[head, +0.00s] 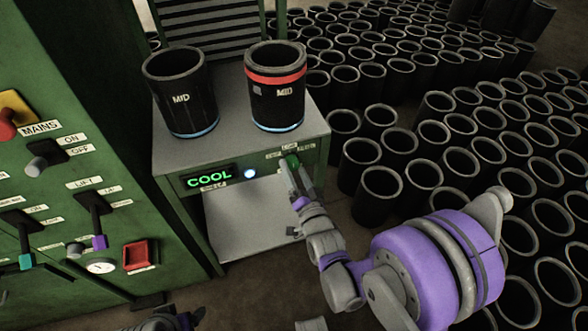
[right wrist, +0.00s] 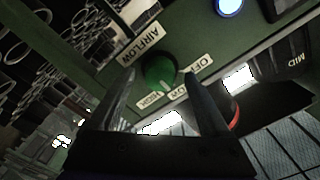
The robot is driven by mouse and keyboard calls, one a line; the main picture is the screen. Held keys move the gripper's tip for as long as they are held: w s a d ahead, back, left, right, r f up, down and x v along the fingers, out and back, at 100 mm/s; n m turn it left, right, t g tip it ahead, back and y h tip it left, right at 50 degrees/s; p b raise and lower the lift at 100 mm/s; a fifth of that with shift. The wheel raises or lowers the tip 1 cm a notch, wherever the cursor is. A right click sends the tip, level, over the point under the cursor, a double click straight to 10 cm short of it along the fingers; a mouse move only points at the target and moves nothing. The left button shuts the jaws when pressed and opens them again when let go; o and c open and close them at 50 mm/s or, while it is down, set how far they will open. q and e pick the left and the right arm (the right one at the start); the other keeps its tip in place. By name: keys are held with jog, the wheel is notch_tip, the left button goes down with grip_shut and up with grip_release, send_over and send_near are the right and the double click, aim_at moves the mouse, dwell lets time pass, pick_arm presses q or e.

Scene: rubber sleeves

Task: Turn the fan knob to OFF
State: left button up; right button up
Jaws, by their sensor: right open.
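The fan knob (right wrist: 160,72) is a round green dial on the green front panel, beside an AIRFLOW label. OFF, LOW and HIGH labels curve around it; its white mark points down in the right wrist view, toward the LOW/HIGH side, exact setting unclear. In the head view the knob (head: 293,160) is partly hidden by my right gripper (head: 298,178). The right gripper (right wrist: 160,92) is open, its two fingers on either side of the knob's front; contact cannot be told. A grey and purple part of my left arm (head: 168,321) shows at the bottom edge, its jaws unclear.
The grey bench (head: 225,150) carries two black sleeves (head: 181,92) (head: 276,88) marked MID. A lit COOL display (head: 209,178) and a bluish-white lamp (head: 250,173) sit left of the knob. A green cabinet (head: 60,215) with levers stands left; many black sleeves (head: 377,190) crowd the right.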

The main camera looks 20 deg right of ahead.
jog(key=shift+w, duration=0.4)
grip_shut()
dwell(0.4)
jog(key=n, duration=0.4)
jog(key=shift+n+b, duration=0.3)
jog(key=n, duration=0.4)
jog(key=shift+n, duration=0.3)
